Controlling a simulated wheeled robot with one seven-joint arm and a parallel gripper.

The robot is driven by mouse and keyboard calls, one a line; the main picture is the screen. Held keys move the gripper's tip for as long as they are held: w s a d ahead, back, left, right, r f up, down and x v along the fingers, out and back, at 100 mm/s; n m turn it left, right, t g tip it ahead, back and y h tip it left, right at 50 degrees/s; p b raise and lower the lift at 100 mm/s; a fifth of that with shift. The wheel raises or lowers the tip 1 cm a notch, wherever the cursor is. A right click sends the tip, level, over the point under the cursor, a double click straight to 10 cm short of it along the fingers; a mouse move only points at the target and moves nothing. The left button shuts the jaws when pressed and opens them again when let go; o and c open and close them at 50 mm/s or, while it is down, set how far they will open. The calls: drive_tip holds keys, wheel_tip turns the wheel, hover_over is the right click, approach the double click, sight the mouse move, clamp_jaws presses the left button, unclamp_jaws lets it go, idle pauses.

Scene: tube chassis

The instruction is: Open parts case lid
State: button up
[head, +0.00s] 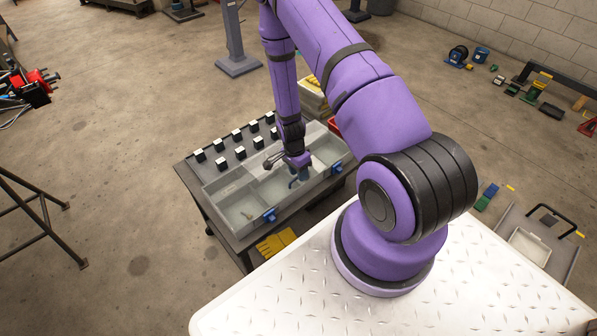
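The parts case (227,190) is a wide, shallow grey box with compartments, on a dark low table. Two blue latches sit on its front edge, one left (269,215) and one right (337,168). A small item shows in the left compartment. I cannot tell whether a clear lid covers the compartments. My gripper (296,176) points down over the middle-right part of the case, behind the right latch. A blue piece shows just under it. The fingertips are too small to tell whether they are open, shut or touching the case.
Several black-and-white blocks (239,153) stand in rows on the table (187,171) behind the case. Yellow pieces (276,242) lie below its front. My purple arm hides part of the right side. A black metal frame (45,215) stands at the left, with bare floor between.

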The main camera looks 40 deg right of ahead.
drive_tip(key=shift+c, duration=0.2)
clamp_jaws()
